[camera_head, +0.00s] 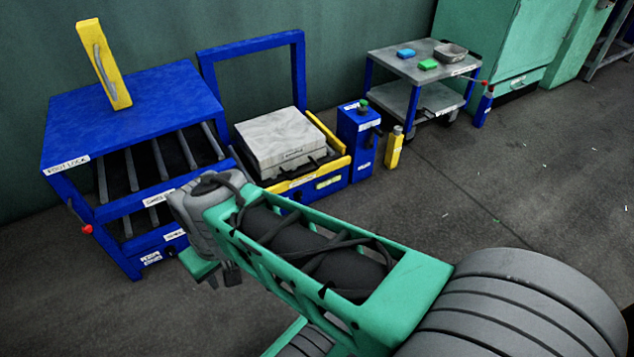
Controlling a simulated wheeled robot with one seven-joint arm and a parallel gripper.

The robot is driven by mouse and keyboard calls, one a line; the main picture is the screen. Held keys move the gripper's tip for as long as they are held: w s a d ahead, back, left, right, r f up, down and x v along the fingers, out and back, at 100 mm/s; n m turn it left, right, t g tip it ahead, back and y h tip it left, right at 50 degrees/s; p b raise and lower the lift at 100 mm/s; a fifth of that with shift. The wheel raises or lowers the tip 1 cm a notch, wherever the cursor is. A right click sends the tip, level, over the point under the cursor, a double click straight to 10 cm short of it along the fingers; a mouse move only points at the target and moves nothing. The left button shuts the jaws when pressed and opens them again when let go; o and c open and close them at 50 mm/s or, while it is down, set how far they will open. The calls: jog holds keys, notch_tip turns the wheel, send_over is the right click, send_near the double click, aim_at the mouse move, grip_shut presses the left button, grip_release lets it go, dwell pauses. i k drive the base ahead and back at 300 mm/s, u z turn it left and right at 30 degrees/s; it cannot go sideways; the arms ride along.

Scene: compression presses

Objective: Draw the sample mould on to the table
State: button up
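A pale grey block with a small label (280,138), apparently the sample mould, lies flat in a low blue and yellow station in the middle. A dark handle-like part shows at its front edge. The blue roller table (130,100), marked "FOOT LOCK", stands to the left of it, with grey rollers under its top. My gripper (213,277) is at the end of my green arm, in front of the roller table and left of the mould as seen here. It appears apart from both. My wrist hides part of it, and its finger opening is not clear.
A yellow upright handle (104,66) stands on the roller table, and a red knob (87,229) sticks out at its left. A blue post (358,140) and a yellow bottle-like object (394,147) stand right of the mould. A grey cart (395,66) is behind. Open floor lies right.

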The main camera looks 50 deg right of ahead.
aim_at(281, 141)
jog(key=z, duration=0.35)
jog(key=i, duration=0.95)
jog(key=u, duration=0.2)
